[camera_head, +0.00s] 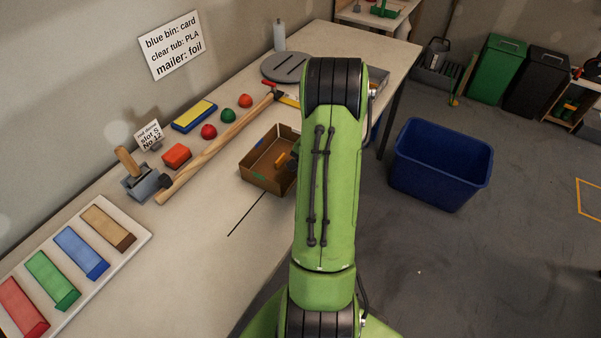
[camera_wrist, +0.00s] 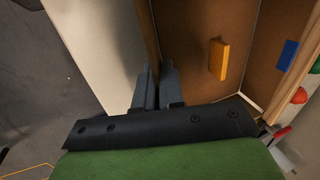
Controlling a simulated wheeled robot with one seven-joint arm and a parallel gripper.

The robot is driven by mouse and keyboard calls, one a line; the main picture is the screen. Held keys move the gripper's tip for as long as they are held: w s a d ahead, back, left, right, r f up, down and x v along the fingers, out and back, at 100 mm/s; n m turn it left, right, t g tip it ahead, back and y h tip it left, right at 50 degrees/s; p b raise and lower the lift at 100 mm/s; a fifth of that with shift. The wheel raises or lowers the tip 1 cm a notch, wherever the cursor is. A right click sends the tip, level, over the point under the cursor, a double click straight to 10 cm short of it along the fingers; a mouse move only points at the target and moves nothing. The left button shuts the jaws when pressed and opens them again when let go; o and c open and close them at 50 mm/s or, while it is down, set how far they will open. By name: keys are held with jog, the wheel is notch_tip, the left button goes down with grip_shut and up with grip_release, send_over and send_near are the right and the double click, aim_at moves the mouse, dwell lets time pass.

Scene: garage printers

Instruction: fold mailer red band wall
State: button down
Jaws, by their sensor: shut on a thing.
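The mailer is an open brown cardboard box (camera_head: 266,180) on the bench, partly hidden behind my arm in the head view. A green band shows on its near left wall. In the wrist view, my gripper (camera_wrist: 157,86) is shut on an upright cardboard wall (camera_wrist: 149,32) of the mailer, one finger on each side. A yellow-orange block (camera_wrist: 219,59) is inside the mailer, and a blue band (camera_wrist: 287,53) is on another wall. I see no red band; any on the held wall is hidden. The head view hides most of my gripper behind my arm.
A long wooden-handled tool (camera_head: 215,146) lies behind the mailer, with red and green balls beyond. A tray (camera_head: 137,223) of coloured blocks is at the left. A blue bin (camera_head: 440,165) stands on the floor right of the bench. The bench left of the mailer is mostly clear.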

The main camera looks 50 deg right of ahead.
jog(key=t+b, duration=0.1)
jog(key=s+f+t+b, duration=0.1)
jog(key=t+b, duration=0.2)
jog(key=shift+s+d+f+y, duration=0.15)
jog(key=shift+s+y, duration=0.15)
jog(key=shift+s+f+t+b, duration=0.1)
jog(key=shift+s+t+b, duration=0.1)
jog(key=shift+t+b, duration=0.7)
jog(key=c, duration=1.3)
grip_release()
jog(key=shift+s, duration=0.1)
